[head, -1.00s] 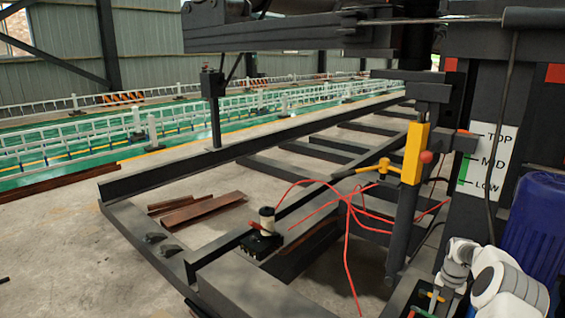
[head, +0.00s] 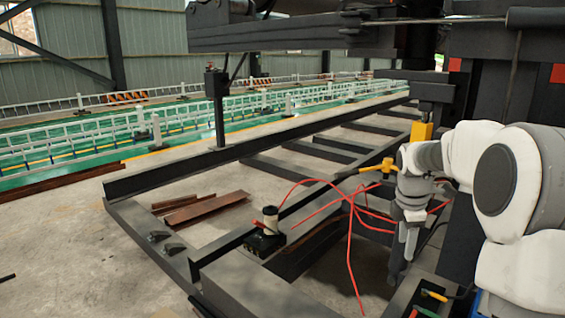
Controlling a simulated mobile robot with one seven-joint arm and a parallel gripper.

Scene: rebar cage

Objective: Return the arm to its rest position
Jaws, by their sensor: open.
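My white and grey arm (head: 510,190) is bent across the right side of the head view. Its end reaches left and then points down. My gripper (head: 408,245) hangs at the lower end of the wrist, in front of the dark machine post. It is small in the picture, open, and I see nothing held in it.
A yellow valve handle (head: 380,168) sits just left of my wrist. Red hoses (head: 350,215) hang loosely below it. A dark steel frame (head: 240,285) runs across the floor, bearing a black and cream device (head: 268,230).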

